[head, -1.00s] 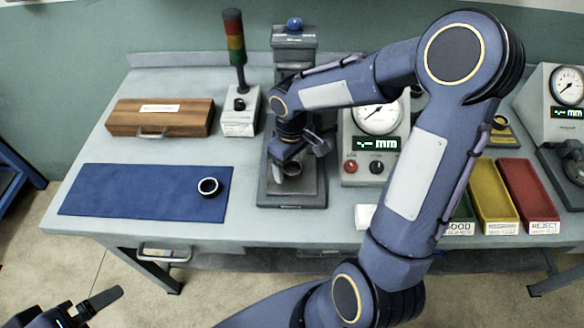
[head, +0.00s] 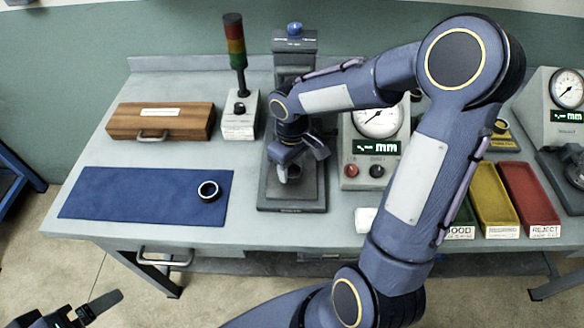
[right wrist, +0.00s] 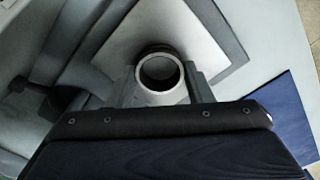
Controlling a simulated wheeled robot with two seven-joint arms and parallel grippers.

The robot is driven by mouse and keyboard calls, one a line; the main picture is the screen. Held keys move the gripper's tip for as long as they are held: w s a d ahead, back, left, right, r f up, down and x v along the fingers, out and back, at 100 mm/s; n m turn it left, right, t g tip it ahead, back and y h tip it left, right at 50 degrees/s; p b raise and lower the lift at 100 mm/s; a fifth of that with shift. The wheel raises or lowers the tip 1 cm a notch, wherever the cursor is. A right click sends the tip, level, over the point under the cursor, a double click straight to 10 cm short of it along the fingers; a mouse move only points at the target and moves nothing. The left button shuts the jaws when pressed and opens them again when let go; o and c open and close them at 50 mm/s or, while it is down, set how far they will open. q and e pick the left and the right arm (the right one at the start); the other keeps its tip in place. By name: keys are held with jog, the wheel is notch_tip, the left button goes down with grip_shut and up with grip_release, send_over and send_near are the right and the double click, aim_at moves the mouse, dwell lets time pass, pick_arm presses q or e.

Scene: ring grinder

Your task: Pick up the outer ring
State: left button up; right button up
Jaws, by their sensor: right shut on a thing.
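A metal ring (right wrist: 160,97) with a pale rim shows in the right wrist view, standing over the pale plate of a press-like station (head: 310,188). My right gripper (head: 294,169) reaches down at this station, and its two fingers are shut on the ring from either side, as the right wrist view (right wrist: 162,88) shows. In the head view the gripper hides most of this ring. A second ring (head: 208,197), dark with a light rim, lies on the blue mat (head: 120,197). My left gripper (head: 75,312) shows partly at the lower left, away from the table; its opening is unclear.
A wooden case (head: 160,122) and a signal tower (head: 239,110) stand behind the mat. Right of the station is a dial gauge unit (head: 376,150). Yellow (head: 494,195) and red (head: 530,195) bins stand farther right. The table front between mat and station is clear.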

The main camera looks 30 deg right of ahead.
jog(key=shift+r, duration=0.45)
jog(key=s+a+r+b, duration=0.2)
jog(key=s+a+r, duration=0.5)
jog(key=a+r, duration=0.4)
jog(key=shift+s+a+r, duration=0.3)
jog(key=shift+a+r, duration=0.05)
jog(key=shift+a, duration=0.05)
